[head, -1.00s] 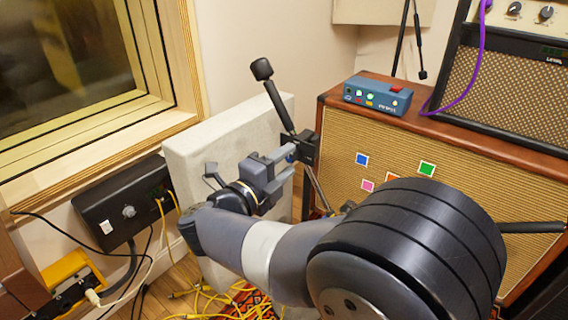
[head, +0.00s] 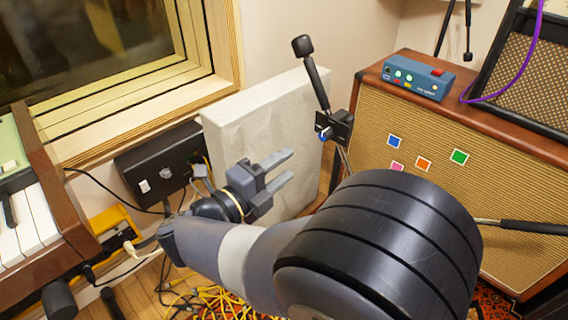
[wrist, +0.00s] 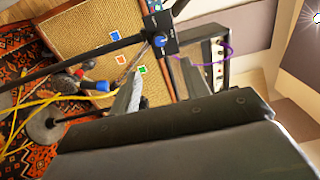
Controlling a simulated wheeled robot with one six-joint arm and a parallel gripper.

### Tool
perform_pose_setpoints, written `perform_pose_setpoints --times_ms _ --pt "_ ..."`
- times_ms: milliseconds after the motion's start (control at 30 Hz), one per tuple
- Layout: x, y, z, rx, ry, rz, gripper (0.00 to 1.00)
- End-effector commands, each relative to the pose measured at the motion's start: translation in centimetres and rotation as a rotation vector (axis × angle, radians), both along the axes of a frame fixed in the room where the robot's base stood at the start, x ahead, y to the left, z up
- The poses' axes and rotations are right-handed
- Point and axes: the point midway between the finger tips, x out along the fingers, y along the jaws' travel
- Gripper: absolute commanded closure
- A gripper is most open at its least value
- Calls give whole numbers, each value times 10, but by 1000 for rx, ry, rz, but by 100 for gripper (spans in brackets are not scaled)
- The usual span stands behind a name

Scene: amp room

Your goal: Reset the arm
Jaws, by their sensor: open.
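My gripper (head: 290,164) is open and empty in the head view, its two grey fingers pointing right in front of the pale panel. It is apart from the microphone stand's black clamp (head: 338,128), which is to its upper right. In the wrist view my gripper (wrist: 160,82) shows its fingers spread with nothing held between them. The clamp and its blue knob (wrist: 159,40) are beyond the fingers there. My arm reaches from the lower right across the head view.
A cabinet (head: 470,120) with coloured stickers stands right, a blue pedal (head: 418,78) on top. The pale panel (head: 262,120) leans behind my gripper. A black box (head: 160,165), a keyboard (head: 30,215) and yellow cables (head: 205,300) are at left and below.

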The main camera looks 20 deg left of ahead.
Motion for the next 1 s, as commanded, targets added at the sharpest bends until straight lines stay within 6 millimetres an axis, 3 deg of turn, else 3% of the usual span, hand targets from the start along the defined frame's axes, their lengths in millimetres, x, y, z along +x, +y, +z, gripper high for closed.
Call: perform_pose_setpoints --times_ms 267,700,900,1000 --pt "10 -5 -1 2 -1 -4 56" --pt "80 -34 0 2 -2 -4 56" --pt "101 -42 2 2 -2 -2 56" --pt "101 -42 4 -19 7 1 56"
